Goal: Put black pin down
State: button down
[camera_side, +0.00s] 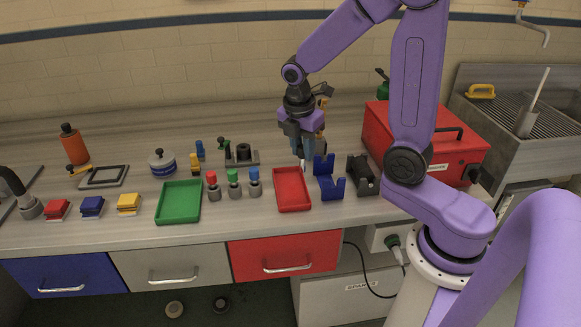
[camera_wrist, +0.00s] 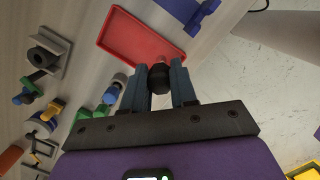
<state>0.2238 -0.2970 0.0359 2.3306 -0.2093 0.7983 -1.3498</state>
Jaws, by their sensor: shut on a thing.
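My gripper (camera_side: 302,152) is shut on the black pin (camera_wrist: 158,78), which shows as a dark rounded head between the two fingers in the wrist view. In the side view the fingers hide most of the pin, and only a pale tip shows below them. The gripper is over the back edge of the red tray (camera_side: 291,203). The tray also shows in the wrist view (camera_wrist: 128,40) and looks empty. I cannot tell whether the pin touches the tray.
Red (camera_side: 212,179), green (camera_side: 233,177) and blue-topped (camera_side: 254,176) pins stand left of the red tray. The green tray (camera_side: 179,203) is empty. A blue cradle (camera_side: 325,183) and a black holder (camera_side: 362,177) stand close on the right, before a red box (camera_side: 455,155).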

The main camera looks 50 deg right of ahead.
jog(key=shift+w+d+f, duration=0.1)
jog(key=shift+w+f, duration=0.55)
jog(key=shift+f, duration=0.65)
jog(key=shift+w+d+f, duration=0.1)
jog(key=shift+w+f, duration=0.6)
jog(key=shift+f, duration=0.65)
jog(key=shift+w+d+f, duration=0.1)
jog(key=shift+w+f, duration=0.55)
jog(key=shift+f, duration=0.65)
jog(key=shift+f, duration=0.15)
jog(key=c, duration=0.9)
grip_release()
notch_tip(320, 180, up, 11)
jog(key=a, duration=0.2)
jog(key=s+a+r+m+y, duration=0.1)
jog(key=s+a+m, duration=0.2)
jog(key=s+a, duration=0.55)
jog(key=s+m+y, duration=0.1)
jog(key=s+m, duration=0.1)
jog(key=s, duration=1.4)
jog(key=shift+s+d+f, duration=0.25)
jog(key=shift+s+f, duration=0.05)
jog(key=shift+f, duration=0.05)
